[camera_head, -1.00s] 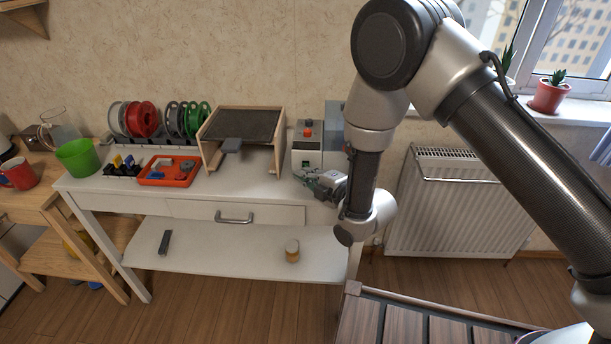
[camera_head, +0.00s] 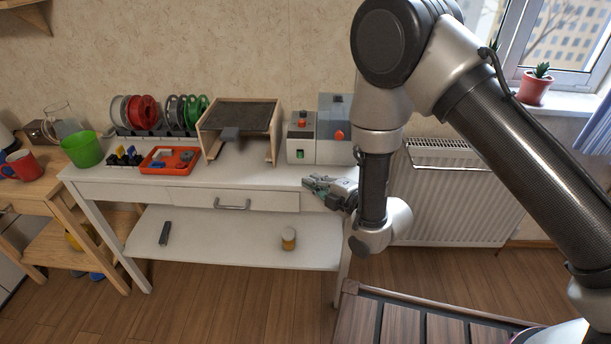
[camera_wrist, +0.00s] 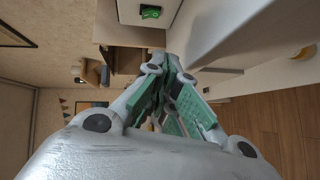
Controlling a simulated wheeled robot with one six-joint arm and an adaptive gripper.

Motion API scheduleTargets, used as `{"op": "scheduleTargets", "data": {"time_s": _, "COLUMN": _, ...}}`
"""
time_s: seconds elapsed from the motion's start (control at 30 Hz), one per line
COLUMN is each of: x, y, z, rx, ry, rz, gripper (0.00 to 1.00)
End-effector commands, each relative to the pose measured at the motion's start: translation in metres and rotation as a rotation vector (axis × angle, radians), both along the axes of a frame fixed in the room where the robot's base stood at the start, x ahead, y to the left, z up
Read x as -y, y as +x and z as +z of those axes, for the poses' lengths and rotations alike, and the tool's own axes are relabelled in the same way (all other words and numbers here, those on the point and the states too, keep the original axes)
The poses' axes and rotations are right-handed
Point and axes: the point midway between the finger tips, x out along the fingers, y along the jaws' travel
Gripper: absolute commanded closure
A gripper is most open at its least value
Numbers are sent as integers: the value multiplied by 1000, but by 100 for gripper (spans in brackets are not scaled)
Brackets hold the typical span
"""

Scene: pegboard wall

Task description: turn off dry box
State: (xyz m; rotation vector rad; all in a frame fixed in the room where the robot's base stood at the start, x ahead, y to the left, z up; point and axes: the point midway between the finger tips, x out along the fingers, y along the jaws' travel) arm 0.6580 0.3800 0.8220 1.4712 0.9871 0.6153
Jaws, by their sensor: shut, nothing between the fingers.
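Two boxes stand side by side at the right end of the white table. The left one is a pale box (camera_head: 294,141) with a red knob on top and a green rocker switch (camera_head: 300,154) low on its front. The right one is a blue-grey box (camera_head: 330,146) with a red button (camera_head: 339,135). I cannot tell for sure which is the dry box. My gripper (camera_head: 309,184) is shut and empty, in front of the table edge and below the pale box, apart from it. In the wrist view the green switch (camera_wrist: 150,12) lies beyond the fingertips (camera_wrist: 172,66).
A wooden stand (camera_head: 240,117), an orange tray (camera_head: 170,161) and several filament spools stand left on the table (camera_head: 110,175). A drawer with a handle (camera_head: 232,205) is below. A jar (camera_head: 288,239) sits on the lower shelf. A radiator (camera_head: 450,190) is right.

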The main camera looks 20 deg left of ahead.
Motion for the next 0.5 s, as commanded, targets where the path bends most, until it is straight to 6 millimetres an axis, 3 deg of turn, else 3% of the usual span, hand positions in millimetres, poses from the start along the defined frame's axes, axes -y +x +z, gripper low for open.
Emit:
{"op": "scheduleTargets", "data": {"time_s": 0.2, "x": 25, "y": -15, "z": 0, "rx": -1, "ry": 0, "rz": 0, "gripper": 100}}
{"op": "scheduleTargets", "data": {"time_s": 0.5, "x": 30, "y": -19, "z": 0, "rx": 0, "ry": 2, "rz": 1, "gripper": 100}}
